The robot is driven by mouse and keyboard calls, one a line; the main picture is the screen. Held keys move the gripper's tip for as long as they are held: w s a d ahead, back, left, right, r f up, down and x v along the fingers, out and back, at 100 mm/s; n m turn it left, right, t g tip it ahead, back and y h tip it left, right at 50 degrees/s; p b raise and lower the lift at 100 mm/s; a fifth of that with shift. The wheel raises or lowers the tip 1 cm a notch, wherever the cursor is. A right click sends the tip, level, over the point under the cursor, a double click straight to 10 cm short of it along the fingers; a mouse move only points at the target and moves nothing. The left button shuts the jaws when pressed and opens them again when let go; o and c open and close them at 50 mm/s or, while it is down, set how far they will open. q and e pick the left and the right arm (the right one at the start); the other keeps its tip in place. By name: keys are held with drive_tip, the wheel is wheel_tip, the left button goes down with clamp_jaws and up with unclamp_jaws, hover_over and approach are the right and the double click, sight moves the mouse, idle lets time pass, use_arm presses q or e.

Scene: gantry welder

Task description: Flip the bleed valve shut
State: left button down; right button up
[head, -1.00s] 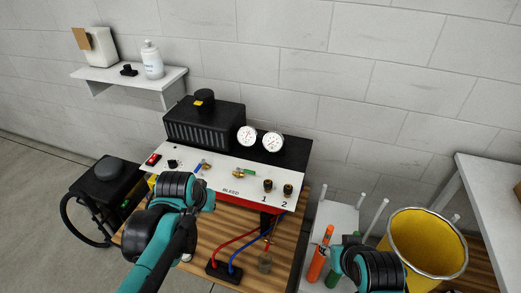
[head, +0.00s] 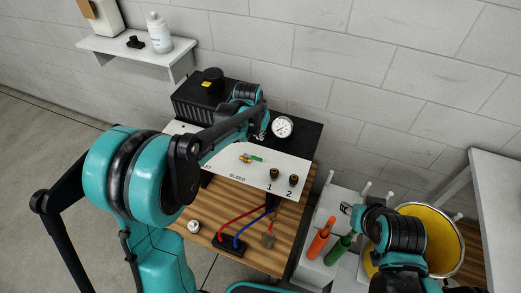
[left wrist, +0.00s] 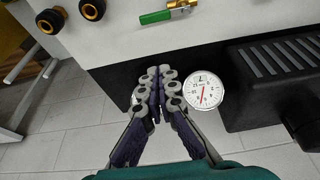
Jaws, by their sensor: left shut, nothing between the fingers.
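The bleed valve (head: 252,158) has a green lever and a brass body, on the white panel (head: 288,163) above the word BLEED. Its lever lies roughly along the panel's length. In the left wrist view the green lever (left wrist: 157,17) shows at the top edge with its brass body beside it. My left gripper (head: 262,133) is shut and empty, behind the valve near the gauge, apart from the lever. Its closed fingertips show in the left wrist view (left wrist: 158,72). My right gripper (head: 346,208) is at the right, above the holder; its fingers are too small to judge.
A pressure gauge (head: 282,127) stands right beside my left gripper. Two black-and-brass ports (head: 274,175) sit on the panel's right part. My left arm covers the panel's left part. Orange (head: 320,237) and green (head: 339,250) tools and a yellow bucket (head: 456,250) stand at the right.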

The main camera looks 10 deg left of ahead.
sight(253, 157)
use_arm(q)
drive_tip(key=b+x, duration=0.3)
drive_tip(key=x, duration=0.6)
drive_tip(key=shift+f, duration=0.2)
drive_tip(key=s, duration=0.3)
drive_tip(key=shift+s+a+f+b, duration=0.15)
drive_tip(key=shift+a+f+b, duration=0.1)
drive_tip(key=shift+a+b, duration=0.15)
drive_tip(key=shift+s, duration=0.15)
